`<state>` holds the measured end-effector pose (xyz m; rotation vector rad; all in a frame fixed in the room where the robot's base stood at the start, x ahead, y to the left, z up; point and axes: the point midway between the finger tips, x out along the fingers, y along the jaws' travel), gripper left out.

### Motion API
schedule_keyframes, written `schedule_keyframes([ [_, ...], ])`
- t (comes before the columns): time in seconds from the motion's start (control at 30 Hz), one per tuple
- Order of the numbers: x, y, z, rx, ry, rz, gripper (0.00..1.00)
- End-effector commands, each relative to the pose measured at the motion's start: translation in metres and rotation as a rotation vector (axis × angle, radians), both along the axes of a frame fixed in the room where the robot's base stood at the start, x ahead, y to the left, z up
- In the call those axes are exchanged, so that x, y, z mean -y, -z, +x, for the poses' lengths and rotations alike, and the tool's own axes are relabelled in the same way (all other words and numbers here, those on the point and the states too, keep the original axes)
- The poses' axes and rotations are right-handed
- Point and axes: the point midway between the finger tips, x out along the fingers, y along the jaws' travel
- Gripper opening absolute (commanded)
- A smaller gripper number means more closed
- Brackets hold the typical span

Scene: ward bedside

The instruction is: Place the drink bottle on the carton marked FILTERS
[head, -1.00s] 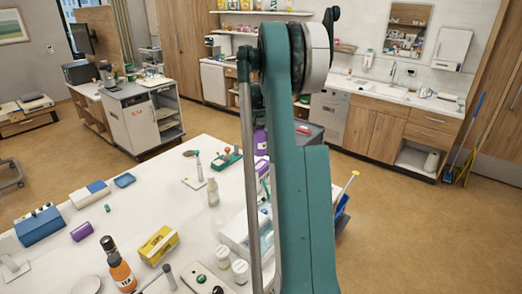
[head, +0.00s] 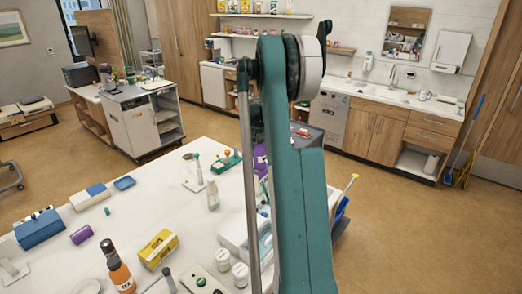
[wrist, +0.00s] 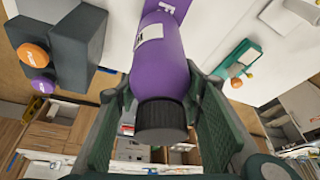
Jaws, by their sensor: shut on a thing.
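A purple bottle (wrist: 172,60) with a ribbed black cap (wrist: 161,120) and a pale label fills the middle of the wrist view. My gripper (wrist: 161,92) is shut on it, with one dark finger on each side near the cap end. In the head view, only a sliver of purple (head: 260,155) shows behind my arm, which hides my gripper. I cannot read FILTERS on any box. A yellow carton (head: 158,248) lies on the white table, its print too small to read. An orange bottle (head: 120,272) with a dark cap stands to its left.
The white table (head: 140,215) carries a blue box (head: 39,228), a purple cylinder (head: 81,235), a clear bottle (head: 213,196) and white-lidded jars (head: 240,275). My arm blocks the table's right side.

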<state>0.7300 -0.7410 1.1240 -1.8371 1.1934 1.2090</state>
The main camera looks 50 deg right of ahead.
Motion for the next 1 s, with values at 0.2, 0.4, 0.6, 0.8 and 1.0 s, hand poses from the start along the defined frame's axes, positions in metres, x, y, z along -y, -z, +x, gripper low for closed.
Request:
schedule_keyframes([
  [0.2,0.0001,0.0055,0.0001,0.000,0.000,0.000,0.21],
  [0.4,0.0001,0.0061,0.0001,0.000,0.000,0.000,0.21],
  [0.6,0.0001,0.0085,0.0001,0.000,0.000,0.000,0.47],
  [0.8,0.0001,0.0083,0.0000,0.000,0.000,0.000,0.53],
  [1.0,0.0001,0.0078,0.0000,0.000,0.000,0.000,0.53],
])
